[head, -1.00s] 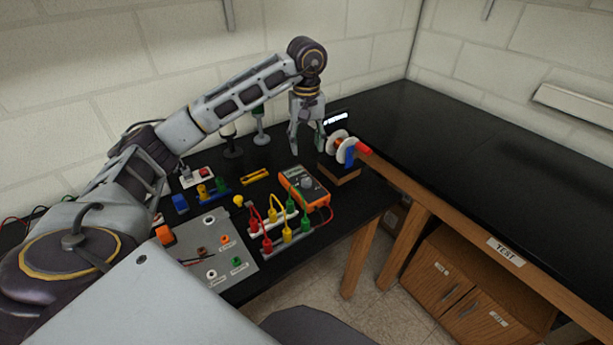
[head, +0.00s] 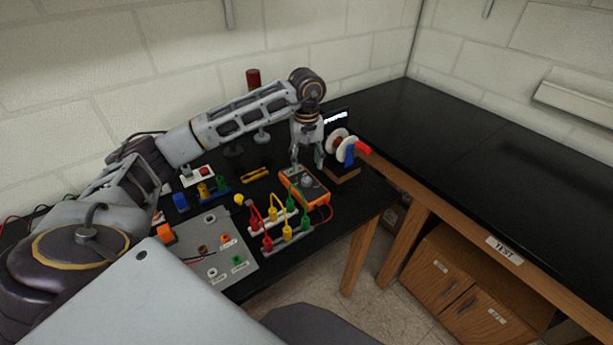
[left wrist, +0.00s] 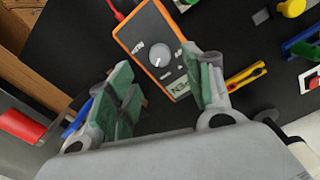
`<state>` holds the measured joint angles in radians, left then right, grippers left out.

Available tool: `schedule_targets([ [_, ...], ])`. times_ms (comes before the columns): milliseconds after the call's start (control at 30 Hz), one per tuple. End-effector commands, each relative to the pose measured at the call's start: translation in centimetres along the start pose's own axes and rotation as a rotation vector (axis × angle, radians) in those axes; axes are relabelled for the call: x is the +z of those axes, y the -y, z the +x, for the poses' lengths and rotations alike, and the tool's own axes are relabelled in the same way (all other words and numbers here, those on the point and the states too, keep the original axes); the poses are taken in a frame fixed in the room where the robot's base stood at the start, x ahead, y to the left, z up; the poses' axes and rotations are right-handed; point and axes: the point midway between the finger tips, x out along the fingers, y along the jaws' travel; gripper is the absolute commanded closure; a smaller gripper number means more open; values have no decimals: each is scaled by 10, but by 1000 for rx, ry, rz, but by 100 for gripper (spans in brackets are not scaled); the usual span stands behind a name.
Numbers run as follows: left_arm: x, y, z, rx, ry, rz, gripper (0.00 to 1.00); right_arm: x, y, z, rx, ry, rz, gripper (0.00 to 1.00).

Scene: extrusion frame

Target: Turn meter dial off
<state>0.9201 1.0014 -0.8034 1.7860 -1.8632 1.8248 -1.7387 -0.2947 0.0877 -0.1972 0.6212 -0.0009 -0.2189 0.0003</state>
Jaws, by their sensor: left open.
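The orange multimeter (head: 314,195) lies on the black bench with its face up. Its round grey dial (head: 307,181) is near the middle of the face, and it also shows in the left wrist view (left wrist: 160,55). My left gripper (head: 306,166) is open and empty, just above the far end of the meter. In the left wrist view my left gripper (left wrist: 165,90) has its green-padded fingers apart, and the meter's display (left wrist: 181,88) shows between them. The dial is beyond the fingertips and is not held. My right gripper is not in view.
A spool (head: 342,144) on a wooden block stands close to the right of my left gripper. Terminal strips with coloured plugs (head: 280,232) sit in front of the meter. A yellow bar (head: 257,174) lies to the left. The bench at right is clear.

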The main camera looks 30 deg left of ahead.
Motion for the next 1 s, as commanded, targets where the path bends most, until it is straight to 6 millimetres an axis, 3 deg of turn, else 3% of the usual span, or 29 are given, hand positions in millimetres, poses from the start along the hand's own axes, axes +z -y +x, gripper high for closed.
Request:
schedule_targets([
  [500, 0, 0, 60, 0, 1, 0, 49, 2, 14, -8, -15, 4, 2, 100],
  [1000, 0, 0, 69, 1, -1, 0, 49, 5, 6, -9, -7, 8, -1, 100],
])
